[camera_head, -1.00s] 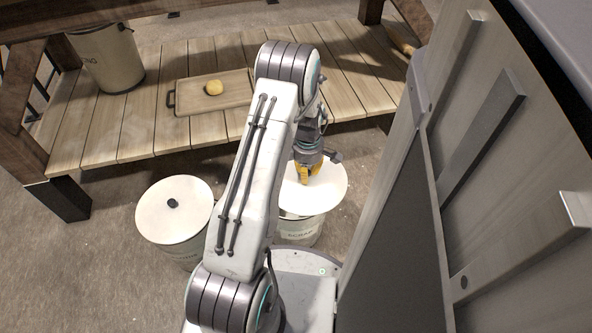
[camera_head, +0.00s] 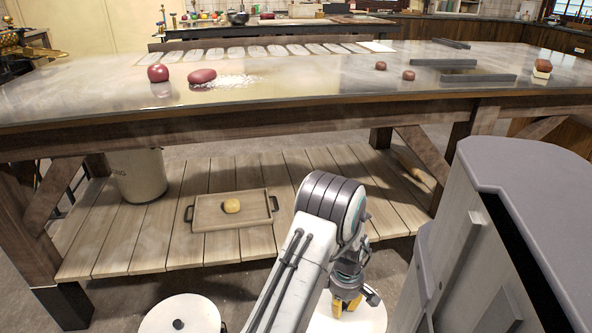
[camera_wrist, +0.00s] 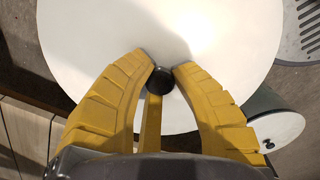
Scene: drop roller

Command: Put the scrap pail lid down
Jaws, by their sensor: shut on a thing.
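The scrap pail lid is a round white disc with a black knob. In the head view the lid (camera_head: 362,318) shows at the bottom edge, partly cut off. My gripper (camera_head: 345,305) points down at its middle. In the wrist view the yellow fingers (camera_wrist: 163,75) are shut on the black knob, and the white lid (camera_wrist: 215,35) spreads below them. The scrap pail itself is below the head view and hidden under the lid in the wrist view, so I cannot tell whether the lid touches its rim.
A second pail with a white lid (camera_head: 181,316) stands to the left; its knob is visible. A low slatted shelf (camera_head: 110,240) holds a tray (camera_head: 207,217) with a yellow round item and another pail (camera_head: 138,176). A grey-topped cabinet (camera_head: 530,185) is close on the right.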

